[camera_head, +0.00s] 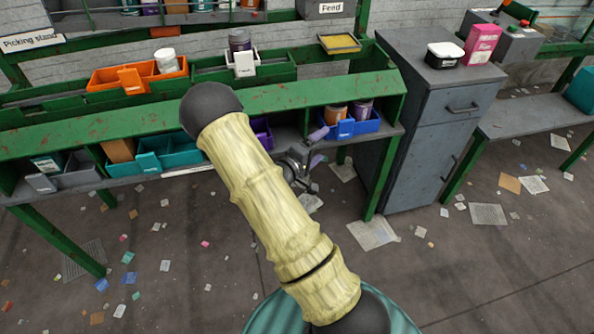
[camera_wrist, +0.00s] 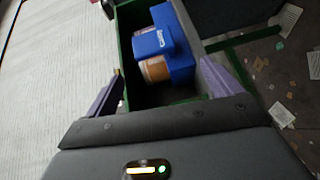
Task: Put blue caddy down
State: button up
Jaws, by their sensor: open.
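The blue caddy (camera_head: 369,125) sits in the right end of the lower shelf of the green picking stand (camera_head: 290,108). It holds an orange-brown jar (camera_head: 335,113) and a purple jar (camera_head: 363,108). In the wrist view the blue caddy (camera_wrist: 181,68) lies ahead, between and beyond the fingers, in a green-walled bay. My gripper (camera_head: 320,146) is open, with purple fingers, just in front of the shelf, below and left of the caddy. It also shows in the wrist view (camera_wrist: 163,78), with nothing between the fingers. The caddy's far side is hidden.
An orange caddy (camera_head: 108,81) and a white-fronted caddy (camera_head: 243,68) stand on the upper level. Teal (camera_head: 180,156) and purple (camera_head: 262,131) caddies share the lower shelf. A grey cabinet (camera_head: 425,130) stands right of the stand. Paper scraps litter the floor.

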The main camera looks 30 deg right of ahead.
jog(key=a+r+m+t+y, duration=0.1)
jog(key=a+r+m+y, duration=0.15)
jog(key=a+y, duration=1.05)
jog(key=s+a+r+g+y, duration=0.1)
jog(key=s+a, duration=0.3)
jog(key=s, duration=0.4)
jog(key=s+a+r+g+y, duration=0.2)
jog(key=s+a+r+g, duration=0.1)
jog(key=s, duration=0.6)
jog(key=shift+a+r+m, duration=0.35)
jog(key=shift+a+r, duration=0.4)
jog(key=shift+a, duration=0.1)
